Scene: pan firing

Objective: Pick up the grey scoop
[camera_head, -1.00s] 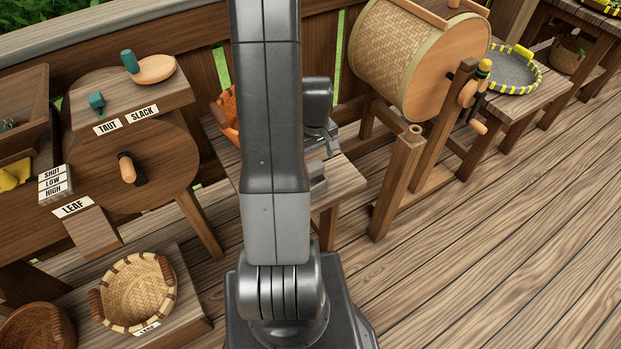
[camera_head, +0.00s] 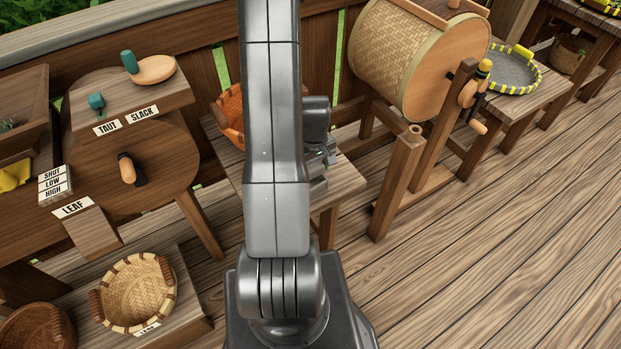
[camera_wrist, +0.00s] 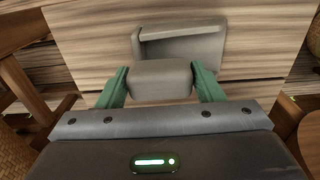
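The grey scoop (camera_wrist: 205,48) lies on a striped wooden table top in the wrist view, its blocky handle (camera_wrist: 160,80) toward me and its shallow pan beyond. My gripper (camera_wrist: 160,72) has its two green fingers spread on either side of the handle. The fingertips are very close to the handle's sides; I cannot tell whether they touch. In the head view my gripper (camera_head: 325,155) is low over the small table, partly behind my arm. The scoop is not clearly visible there.
An orange basket (camera_head: 232,112) stands at the small table's back left (camera_head: 342,182). A woven drum (camera_head: 415,55) on a wooden stand is to its right. A round-faced wooden station (camera_head: 165,165) with labels is to its left. The right foreground floor is clear.

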